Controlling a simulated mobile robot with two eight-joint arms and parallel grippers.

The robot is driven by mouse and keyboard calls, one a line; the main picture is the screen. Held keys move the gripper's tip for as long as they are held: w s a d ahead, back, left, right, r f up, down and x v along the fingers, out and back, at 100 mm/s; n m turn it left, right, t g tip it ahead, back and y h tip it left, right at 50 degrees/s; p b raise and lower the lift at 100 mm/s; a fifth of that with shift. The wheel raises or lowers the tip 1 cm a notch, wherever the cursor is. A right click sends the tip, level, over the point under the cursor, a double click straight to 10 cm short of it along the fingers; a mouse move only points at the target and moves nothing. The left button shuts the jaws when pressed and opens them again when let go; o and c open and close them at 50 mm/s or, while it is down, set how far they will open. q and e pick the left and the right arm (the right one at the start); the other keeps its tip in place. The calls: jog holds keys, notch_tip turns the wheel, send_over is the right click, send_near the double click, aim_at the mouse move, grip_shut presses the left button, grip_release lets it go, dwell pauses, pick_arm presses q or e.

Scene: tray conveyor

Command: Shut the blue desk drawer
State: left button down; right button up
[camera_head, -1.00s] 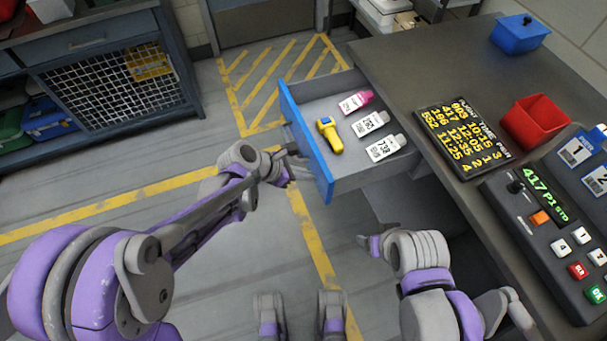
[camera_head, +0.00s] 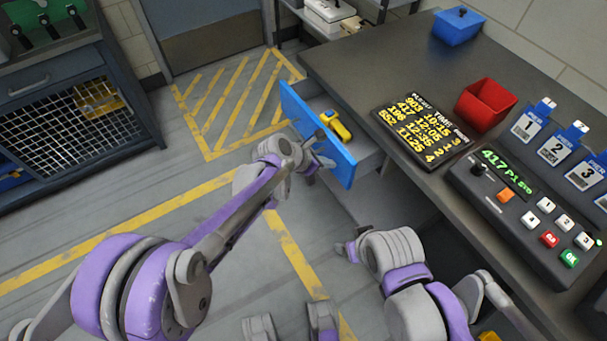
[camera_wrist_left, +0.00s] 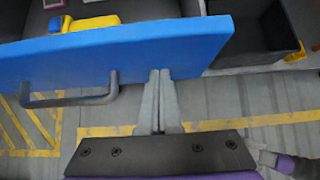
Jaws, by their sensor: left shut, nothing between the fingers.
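The desk drawer, with its blue front (camera_head: 300,108), is partly open and sticks out from the desk. A yellow scanner-like tool (camera_head: 335,124) lies inside, behind the front. In the left wrist view, the blue front (camera_wrist_left: 125,58) spans the top, with a grey bar handle (camera_wrist_left: 70,101) on its face. My left gripper (camera_head: 322,147) is shut and empty. Its fingertips (camera_wrist_left: 160,75) are at the outer face of the front, right of the handle, and appear to touch it. My right arm is folded low by the desk; its gripper (camera_head: 345,250) shows only in part.
The desk top (camera_head: 350,65) bears a black time board (camera_head: 423,132), a red bin (camera_head: 486,103), a blue box (camera_head: 459,26) and a button console (camera_head: 520,205). A cabinet with a mesh door (camera_head: 70,110) stands left. The striped floor before the drawer is clear.

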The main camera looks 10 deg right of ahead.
pick_arm(q)
jog(key=w+d, duration=0.1)
jog(key=d, duration=0.2)
jog(key=w+d, duration=0.1)
jog(key=d, duration=0.2)
jog(key=w+d, duration=0.1)
jog(key=d, duration=0.2)
jog(key=shift+w+d, duration=0.1)
jog(key=shift+d, duration=0.3)
jog(key=shift+d+r, duration=0.1)
jog(key=shift+d, duration=0.1)
jog(key=shift+w+d, duration=0.1)
